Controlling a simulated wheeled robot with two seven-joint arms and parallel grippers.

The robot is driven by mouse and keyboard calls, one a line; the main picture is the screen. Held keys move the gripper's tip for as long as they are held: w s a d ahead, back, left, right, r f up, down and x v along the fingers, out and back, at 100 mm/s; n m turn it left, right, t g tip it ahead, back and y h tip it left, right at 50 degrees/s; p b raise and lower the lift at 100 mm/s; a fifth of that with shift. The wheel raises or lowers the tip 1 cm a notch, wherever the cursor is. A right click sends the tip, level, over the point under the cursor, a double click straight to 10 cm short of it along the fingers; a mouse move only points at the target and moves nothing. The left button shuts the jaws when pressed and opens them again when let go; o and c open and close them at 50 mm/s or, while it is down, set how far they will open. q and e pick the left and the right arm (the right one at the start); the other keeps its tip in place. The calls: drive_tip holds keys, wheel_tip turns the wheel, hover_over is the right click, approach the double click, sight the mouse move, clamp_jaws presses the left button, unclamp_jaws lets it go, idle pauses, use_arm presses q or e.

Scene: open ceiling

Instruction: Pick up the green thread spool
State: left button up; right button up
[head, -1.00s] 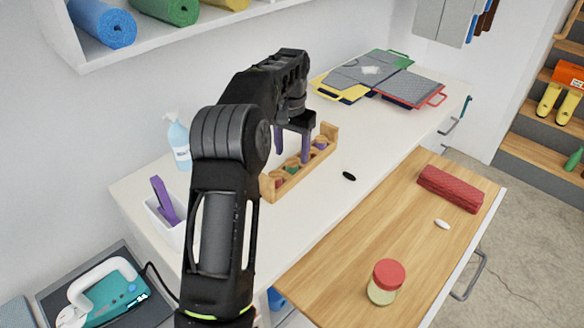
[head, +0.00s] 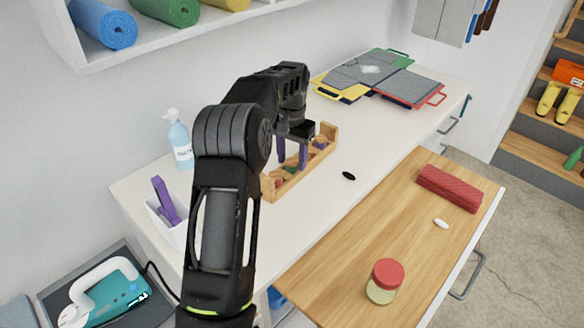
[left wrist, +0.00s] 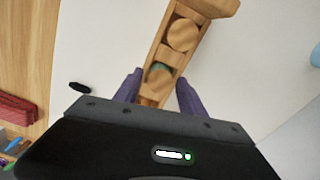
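The green thread spool (head: 291,170) sits in a wooden rack (head: 328,133) on the white counter, mostly hidden by my gripper in the head view. In the left wrist view the spool (left wrist: 157,70) shows a round wooden end with a little green thread, in the rack (left wrist: 168,55). My left gripper (head: 292,154) is open, with purple fingers pointing down at the rack. In the left wrist view the fingers (left wrist: 159,93) stand apart on either side of the rack near the spool. I cannot tell whether they touch it. My right gripper is not in view.
A purple spool (head: 320,142) and a reddish one (head: 279,183) sit in the same rack. A soap bottle (head: 180,140) and a white holder (head: 166,214) stand to the left. A small black object (head: 348,176) lies right of the rack. Boards (head: 368,70) lie behind.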

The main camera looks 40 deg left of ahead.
sight(292, 161)
use_arm(q)
clamp_jaws()
drive_tip(key=shift+r, duration=0.15)
idle(0.4)
drive_tip(key=shift+r, duration=0.3)
wheel_tip(292, 161, up, 4)
drive_tip(key=shift+r+b, duration=0.2)
drive_tip(key=shift+b, duration=0.2)
wheel_tip(292, 161, up, 5)
drive_tip(key=p, duration=0.4)
drive_tip(key=shift+f+p, duration=0.1)
drive_tip(key=shift+p, duration=0.3)
